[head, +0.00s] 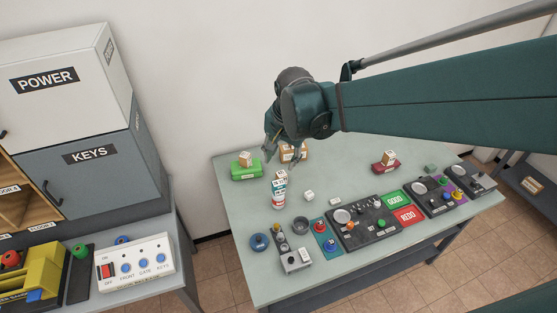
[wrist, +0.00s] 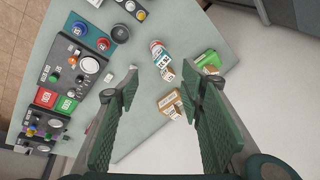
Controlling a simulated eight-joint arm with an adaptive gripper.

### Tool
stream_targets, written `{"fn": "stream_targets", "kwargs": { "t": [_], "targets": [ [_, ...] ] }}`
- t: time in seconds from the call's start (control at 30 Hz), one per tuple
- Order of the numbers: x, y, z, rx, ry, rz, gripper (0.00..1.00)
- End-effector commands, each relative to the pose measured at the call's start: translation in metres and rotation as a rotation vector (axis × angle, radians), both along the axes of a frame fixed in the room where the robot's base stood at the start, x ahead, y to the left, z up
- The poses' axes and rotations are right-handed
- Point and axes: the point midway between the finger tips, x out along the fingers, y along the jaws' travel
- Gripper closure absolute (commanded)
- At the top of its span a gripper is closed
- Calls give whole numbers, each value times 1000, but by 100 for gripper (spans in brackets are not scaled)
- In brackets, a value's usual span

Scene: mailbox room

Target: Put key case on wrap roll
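My gripper (head: 282,154) is open and empty, pointing down over the back of the table. In the wrist view its fingers (wrist: 164,80) stand wide apart, with a brown box (wrist: 170,102) seen between them. The brown box (head: 295,155) is partly behind my gripper in the head view. An upright white-and-red cylinder (head: 279,199), perhaps the wrap roll, stands in front of it and also shows in the wrist view (wrist: 157,48). A green case (head: 246,173) and a dark red case (head: 384,167) each carry a small tan block. Labels are too small to tell which is the key case.
Control panels (head: 370,224), green and red signs and a blue round button (head: 259,242) fill the table's front and right. A cabinet marked POWER and KEYS (head: 95,175) stands left. The table's back centre-right is clear.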

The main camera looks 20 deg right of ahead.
Motion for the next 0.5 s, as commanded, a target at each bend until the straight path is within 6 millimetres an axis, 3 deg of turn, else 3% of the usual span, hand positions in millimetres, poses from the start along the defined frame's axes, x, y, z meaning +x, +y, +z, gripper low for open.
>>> {"fn": "stream_targets", "kwargs": {
  "t": [0.5],
  "targets": [
    [-65,12,36,-105,-121,300,61]
  ]
}}
